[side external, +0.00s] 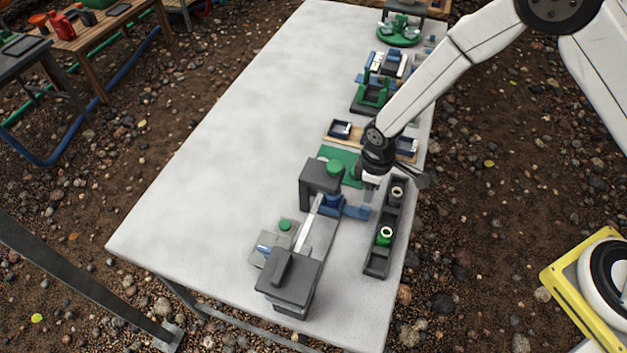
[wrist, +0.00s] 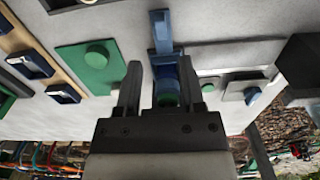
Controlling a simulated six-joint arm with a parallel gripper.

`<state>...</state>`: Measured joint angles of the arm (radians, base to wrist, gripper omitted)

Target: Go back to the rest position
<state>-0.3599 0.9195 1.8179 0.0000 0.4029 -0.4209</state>
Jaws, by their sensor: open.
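My gripper (side external: 368,187) hangs low over the right side of the white table (side external: 215,110), close to a blue bracket (side external: 352,211). In the wrist view my gripper (wrist: 161,72) is open, its two dark fingers apart. Between them in that picture show a blue holder (wrist: 163,67) and a round green-and-blue piece (wrist: 167,92). I cannot tell how far below the fingers these are. No grip on anything is visible. In the side view the fingertips are small and partly hidden by the wrist.
A grey two-block device (side external: 293,278) with a pale bar stands left of my gripper. A long dark tray (side external: 376,262) with round pieces lies to its right. A green plate (side external: 350,160) and several fixtures stand farther back. The table's left half is clear.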

